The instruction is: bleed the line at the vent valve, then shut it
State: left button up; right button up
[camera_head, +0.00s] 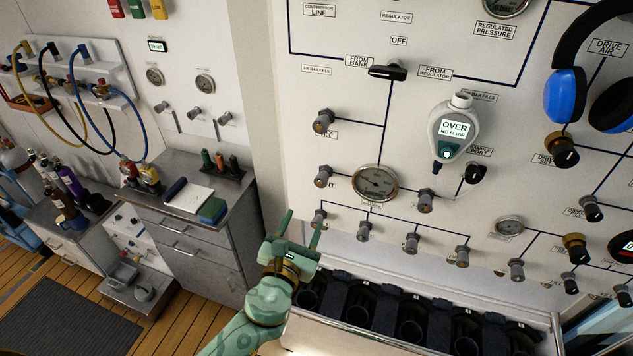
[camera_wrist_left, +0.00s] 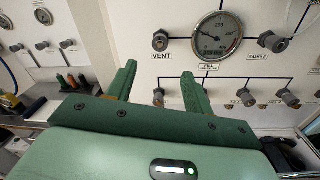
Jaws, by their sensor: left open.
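The vent valve is a grey knob (camera_head: 322,176) on the white panel (camera_head: 345,230), left of a round gauge (camera_head: 376,184). In the left wrist view the knob (camera_wrist_left: 160,40) sits above a label reading VENT, with the gauge (camera_wrist_left: 217,36) to its right. My left gripper (camera_head: 303,226) is open and empty, below the vent valve and apart from it. In the wrist view its two green fingers (camera_wrist_left: 159,78) point up at the panel, below the vent knob. A lower knob (camera_wrist_left: 158,97) shows between the fingers. My right gripper is not in view.
A row of fill knobs (camera_head: 411,243) runs along the lower panel, above a dark rack (camera_head: 380,312). A sample knob (camera_head: 426,202) is right of the gauge. A hand-held tester (camera_head: 454,128) reading OVER NO FLOW is further right. A grey cabinet (camera_head: 195,250) stands at left.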

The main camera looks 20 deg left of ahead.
aim_at(320, 183)
pick_arm(q)
jog(key=w+b, duration=0.1)
jog(key=w, duration=1.3)
jog(key=shift+a, duration=0.1)
jog(key=shift+c, duration=0.3)
jog(key=c, duration=0.9)
